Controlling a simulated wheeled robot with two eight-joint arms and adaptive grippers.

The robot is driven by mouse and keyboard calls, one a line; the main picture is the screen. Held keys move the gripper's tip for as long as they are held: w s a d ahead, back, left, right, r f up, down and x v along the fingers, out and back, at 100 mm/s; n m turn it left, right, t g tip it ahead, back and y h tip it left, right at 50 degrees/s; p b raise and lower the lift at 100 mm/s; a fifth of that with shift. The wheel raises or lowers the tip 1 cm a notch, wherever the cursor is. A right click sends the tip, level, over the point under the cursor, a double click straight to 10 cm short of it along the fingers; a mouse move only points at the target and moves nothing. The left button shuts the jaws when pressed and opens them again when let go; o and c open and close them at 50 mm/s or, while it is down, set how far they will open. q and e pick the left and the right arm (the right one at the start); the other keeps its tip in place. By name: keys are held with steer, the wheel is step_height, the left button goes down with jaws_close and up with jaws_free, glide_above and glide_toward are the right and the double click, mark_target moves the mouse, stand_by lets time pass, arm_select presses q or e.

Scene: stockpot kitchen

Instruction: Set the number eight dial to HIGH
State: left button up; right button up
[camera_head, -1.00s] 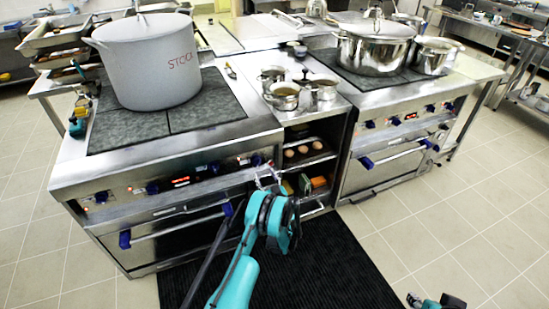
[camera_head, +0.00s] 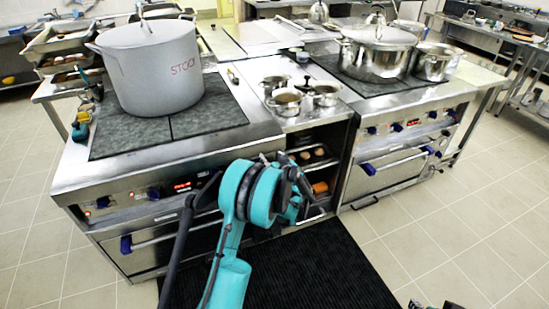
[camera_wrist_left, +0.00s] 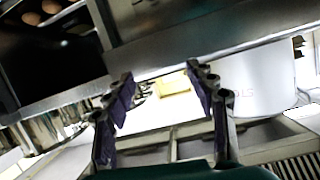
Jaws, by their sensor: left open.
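The number eight dial cannot be told apart, as no dial numbers are readable. The left stove's front panel has blue dials (camera_head: 154,193) beside a red display (camera_head: 182,186); my left arm covers the panel's right part. The right stove has more blue dials (camera_head: 397,127) around its own display. My left gripper (camera_head: 270,158) is near the right end of the left stove's front, mostly hidden by its own wrist. In the left wrist view its fingers (camera_wrist_left: 163,90) are apart with nothing between them. Only a sliver of what seems my right gripper (camera_head: 432,304) shows at the bottom edge.
A grey stockpot (camera_head: 155,70) stands on the left cooktop and a lidded steel pot (camera_head: 375,52) on the right one. Small pots (camera_head: 286,102) sit on the counter between. Oven handles (camera_head: 165,236) stick out below. The black mat (camera_head: 320,270) is clear.

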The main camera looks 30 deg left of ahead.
arm_select(q)
steer(key=s+d+r+m+g+h, duration=0.1)
steer(key=s+d+r+m+h, duration=0.1)
steer(key=s+d+r, duration=0.3)
steer(key=shift+s+d+r+h, duration=0.2)
steer(key=shift+s+r+h, duration=0.3)
steer(key=shift+s+r, duration=1.25)
steer(key=s+d+m+h, duration=0.2)
steer(key=s+d, duration=0.3)
steer(key=s, duration=0.4)
steer(key=s+d+m+g+h, duration=0.1)
steer(key=s+d+m+h, duration=0.1)
steer(key=s+d, duration=0.4)
steer(key=s+d+m+h, duration=0.2)
steer(key=s+d, duration=0.4)
steer(key=s, duration=0.8)
steer(key=shift+s+g+h, duration=0.25)
steer(key=shift+g+h, duration=0.05)
steer(key=shift+h, duration=0.6)
